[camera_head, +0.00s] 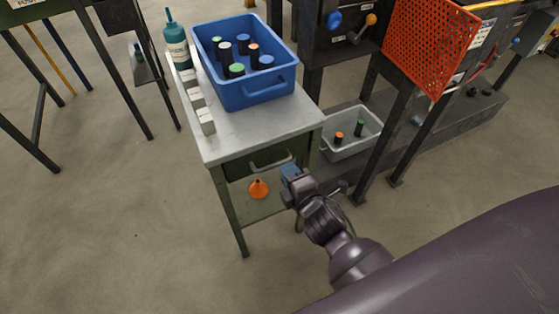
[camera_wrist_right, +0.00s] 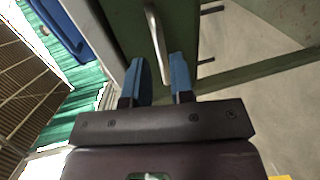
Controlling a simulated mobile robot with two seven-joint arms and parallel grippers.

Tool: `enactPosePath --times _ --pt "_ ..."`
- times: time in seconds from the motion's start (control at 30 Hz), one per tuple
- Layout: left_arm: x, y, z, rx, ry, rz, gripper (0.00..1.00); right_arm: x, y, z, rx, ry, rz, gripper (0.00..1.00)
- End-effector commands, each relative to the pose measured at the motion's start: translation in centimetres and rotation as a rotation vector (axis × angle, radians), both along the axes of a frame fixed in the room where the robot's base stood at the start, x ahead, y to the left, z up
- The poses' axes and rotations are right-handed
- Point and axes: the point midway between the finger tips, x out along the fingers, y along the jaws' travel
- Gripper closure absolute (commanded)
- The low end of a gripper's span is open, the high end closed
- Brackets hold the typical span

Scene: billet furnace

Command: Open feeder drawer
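The feeder drawer (camera_head: 247,163) is a dark green front under the grey top of a small green table in the head view, and it looks shut. Its pale bar handle (camera_head: 270,164) also shows in the right wrist view (camera_wrist_right: 156,30). My right gripper (camera_head: 290,171) is just to the right of the handle in the head view. My left gripper is not in view.
On the tabletop (camera_head: 250,133) stand a blue bin (camera_head: 262,97) with several capped cylinders, a teal bottle (camera_head: 177,45) and several white blocks (camera_head: 206,121). An orange funnel (camera_head: 258,189) is on the lower shelf. A grey bin (camera_head: 352,146) stands to the right. Floor in front is clear.

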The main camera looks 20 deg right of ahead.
Motion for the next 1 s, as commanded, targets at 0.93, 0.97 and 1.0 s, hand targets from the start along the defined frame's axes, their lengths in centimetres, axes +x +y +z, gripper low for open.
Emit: enactPosePath --times 0.93,0.97,1.0 --pt "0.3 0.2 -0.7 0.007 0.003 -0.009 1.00 5.1 0.2 -1.1 0.001 0.000 0.000 0.98" --pt "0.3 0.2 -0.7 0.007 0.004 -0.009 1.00 5.1 0.2 -1.1 0.001 0.000 0.000 1.00" --pt "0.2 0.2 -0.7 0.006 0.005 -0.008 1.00 5.1 0.2 -1.1 0.001 0.000 0.000 1.00"
